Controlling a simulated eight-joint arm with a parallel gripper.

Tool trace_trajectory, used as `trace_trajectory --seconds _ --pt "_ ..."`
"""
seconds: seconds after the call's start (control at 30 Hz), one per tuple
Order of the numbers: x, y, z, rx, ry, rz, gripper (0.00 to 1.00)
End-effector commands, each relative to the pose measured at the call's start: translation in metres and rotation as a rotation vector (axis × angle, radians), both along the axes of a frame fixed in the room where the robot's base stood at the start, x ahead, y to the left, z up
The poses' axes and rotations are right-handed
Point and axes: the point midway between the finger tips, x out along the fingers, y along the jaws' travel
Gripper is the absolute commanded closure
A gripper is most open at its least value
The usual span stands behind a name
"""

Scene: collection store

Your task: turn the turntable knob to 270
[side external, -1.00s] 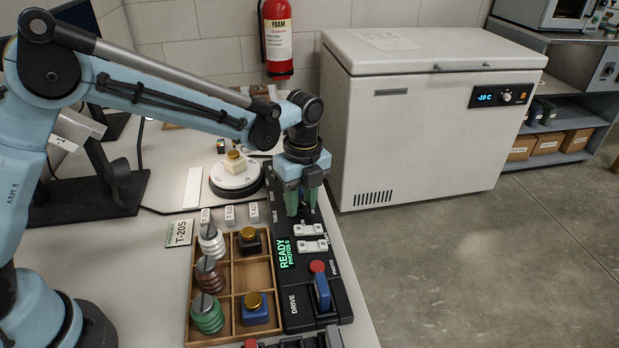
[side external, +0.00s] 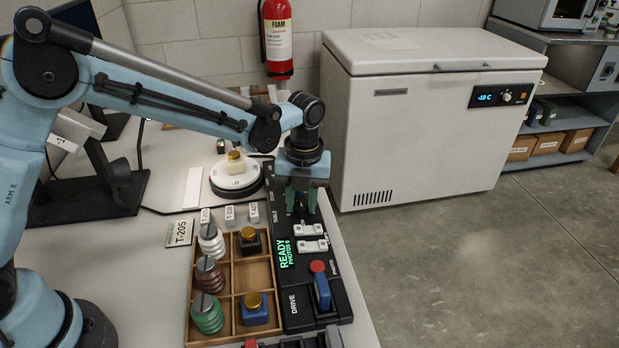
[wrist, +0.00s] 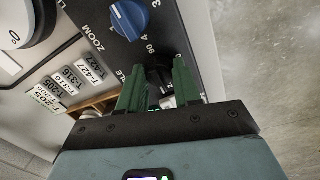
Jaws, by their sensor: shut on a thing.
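My gripper (side external: 301,211) points down at the dark control panel, over the part lettered TABLE. In the wrist view my gripper (wrist: 160,66) has its two green fingers on either side of the dark turntable knob (wrist: 159,76), shut on it. Figures such as 90 show on the panel around the knob. The knob's pointer and most of its dial are hidden, so I cannot read its setting. The round white turntable (side external: 222,183) stands left of the panel with a small cream, gold-topped object (side external: 235,160) on it.
A blue zoom knob (wrist: 130,18) sits close by on the panel. White switches (side external: 312,245), a red button (side external: 317,266) and a blue lever (side external: 322,290) are nearer the front. A wooden tray (side external: 228,338) with coils and bottles lies to the left.

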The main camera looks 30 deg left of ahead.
Motion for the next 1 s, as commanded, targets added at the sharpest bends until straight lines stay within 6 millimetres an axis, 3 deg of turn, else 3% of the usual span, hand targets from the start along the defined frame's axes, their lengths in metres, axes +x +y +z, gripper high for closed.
trace_trajectory --seconds 0.4,0.43,0.57,1.0 --pt "-0.0007 0.0003 -0.0001 0.002 0.003 -0.01 0.97" --pt "-0.0007 0.0003 -0.0001 0.002 0.003 -0.01 0.64" --pt "-0.0006 0.0002 -0.0001 0.001 0.002 -0.009 0.44" --pt "0.0001 -0.0004 0.0093 0.001 0.001 -0.007 0.42"
